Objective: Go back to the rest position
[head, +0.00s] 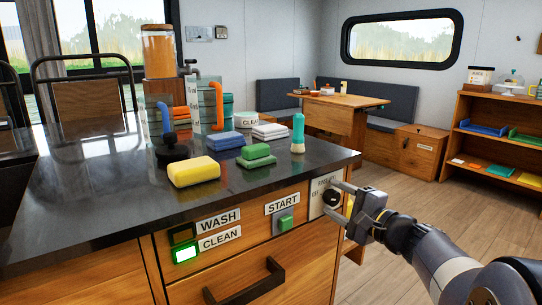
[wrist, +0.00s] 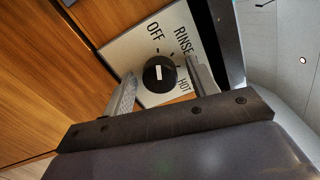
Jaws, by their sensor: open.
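My gripper (head: 336,199) is at the front right of the counter, its jaws open on either side of a black round knob (wrist: 160,74). In the wrist view the two fingers flank the knob with a gap on both sides; contact cannot be told for sure. The knob sits on a white plate (wrist: 140,50) marked OFF, RINSE and HOT. Its short white mark stands roughly upright in the wrist view, toward the OFF side. My arm reaches in from the lower right in the head view.
The dark counter (head: 90,190) holds a yellow sponge (head: 194,172), green blocks (head: 256,161) and a teal bottle (head: 298,134). On its front are a green START button (head: 286,223) and a lit green CLEAN lamp (head: 186,253). Open floor (head: 450,210) lies to the right.

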